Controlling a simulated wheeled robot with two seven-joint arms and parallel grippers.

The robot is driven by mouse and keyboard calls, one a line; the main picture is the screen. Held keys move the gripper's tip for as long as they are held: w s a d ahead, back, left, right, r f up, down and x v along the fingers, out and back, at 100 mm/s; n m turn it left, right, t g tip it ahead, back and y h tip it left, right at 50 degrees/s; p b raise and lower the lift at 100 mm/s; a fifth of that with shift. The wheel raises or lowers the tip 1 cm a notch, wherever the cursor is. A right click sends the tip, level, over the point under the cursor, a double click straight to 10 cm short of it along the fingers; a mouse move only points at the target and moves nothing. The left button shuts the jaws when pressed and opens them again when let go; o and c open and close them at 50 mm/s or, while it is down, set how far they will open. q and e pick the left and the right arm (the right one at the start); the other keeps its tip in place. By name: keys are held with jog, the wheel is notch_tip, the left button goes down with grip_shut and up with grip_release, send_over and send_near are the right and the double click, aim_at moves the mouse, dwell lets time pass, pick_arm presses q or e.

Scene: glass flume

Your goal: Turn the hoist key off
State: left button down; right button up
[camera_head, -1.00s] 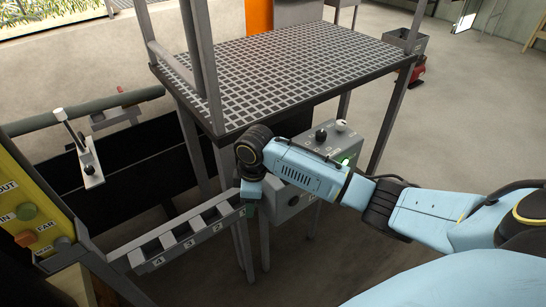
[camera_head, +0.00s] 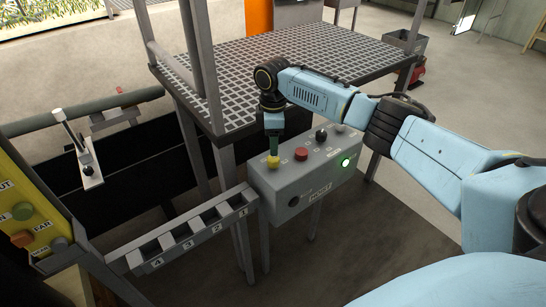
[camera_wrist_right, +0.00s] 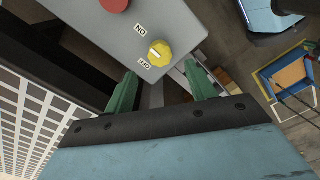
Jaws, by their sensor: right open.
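The grey hoist box (camera_head: 275,188) stands on legs below the grated platform, with HOIST lettered on its front. The yellow hoist key (camera_head: 273,162) is a knob at the left end of its top. In the right wrist view the yellow key (camera_wrist_right: 160,52) shows ON and OFF labels beside it; I cannot tell surely which one its pale mark points at. My right gripper (camera_head: 273,148) points down just above the key. In the wrist view its green fingers (camera_wrist_right: 162,88) are apart and empty, with the key ahead of them, not between them. My left gripper is out of view.
The box also carries a red button (camera_head: 301,153), a black knob (camera_head: 321,135) and a lit green lamp (camera_head: 345,162). The grated platform (camera_head: 330,60) is close behind my right arm. A numbered slotted rack (camera_head: 190,238) and a yellow panel (camera_head: 30,212) lie left.

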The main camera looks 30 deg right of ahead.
aim_at(273, 158)
notch_tip(273, 158, down, 6)
jog(key=shift+f+b, duration=0.25)
jog(key=shift+b, duration=0.1)
jog(key=c, duration=1)
